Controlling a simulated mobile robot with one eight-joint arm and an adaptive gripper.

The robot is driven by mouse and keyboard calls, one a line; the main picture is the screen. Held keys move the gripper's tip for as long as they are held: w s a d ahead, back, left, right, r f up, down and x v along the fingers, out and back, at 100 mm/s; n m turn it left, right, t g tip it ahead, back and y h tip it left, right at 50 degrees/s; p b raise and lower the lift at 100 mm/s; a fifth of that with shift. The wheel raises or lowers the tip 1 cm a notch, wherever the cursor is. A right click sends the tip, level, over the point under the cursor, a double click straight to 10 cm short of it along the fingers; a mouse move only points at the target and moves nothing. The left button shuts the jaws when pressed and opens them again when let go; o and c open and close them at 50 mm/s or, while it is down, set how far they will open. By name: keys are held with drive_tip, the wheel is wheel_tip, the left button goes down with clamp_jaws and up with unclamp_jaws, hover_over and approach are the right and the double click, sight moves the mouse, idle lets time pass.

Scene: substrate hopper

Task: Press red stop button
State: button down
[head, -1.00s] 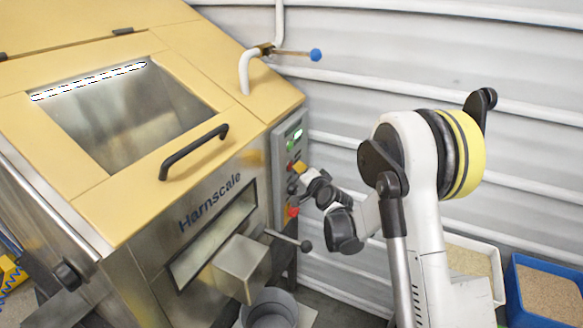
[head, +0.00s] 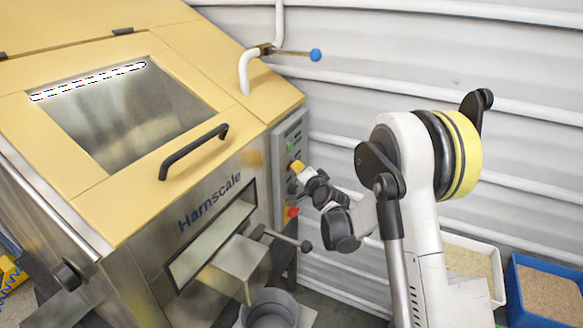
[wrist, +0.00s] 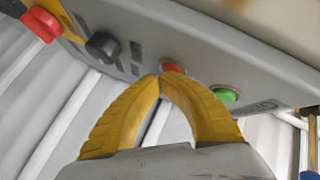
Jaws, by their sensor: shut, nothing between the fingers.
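A small red button (wrist: 172,68) sits on the grey control panel (wrist: 185,35) in the wrist view, beside a green button (wrist: 225,94). My gripper (wrist: 164,76) is shut and empty, its yellow fingertips together right at the lower edge of the red button and covering part of it. Touch or a small gap cannot be told. In the head view my gripper (head: 295,166) is at the upper part of the panel (head: 280,150) on the machine's right side and hides the small red button.
A larger red mushroom button (wrist: 40,25) on a yellow plate and a black knob (wrist: 103,46) are on the same panel. A lever with a black ball (head: 305,246) sticks out below. A blue-tipped handle (head: 315,55) is above. Bins (head: 545,290) stand at the right.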

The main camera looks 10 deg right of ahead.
drive_tip(key=shift+d, duration=0.1)
drive_tip(key=shift+s+d, duration=0.5)
drive_tip(key=shift+d, duration=0.1)
drive_tip(key=s+d, duration=0.1)
drive_tip(key=d, duration=0.1)
drive_tip(key=s+d+b, duration=0.1)
drive_tip(key=s+d, duration=0.1)
idle(0.6)
idle(0.4)
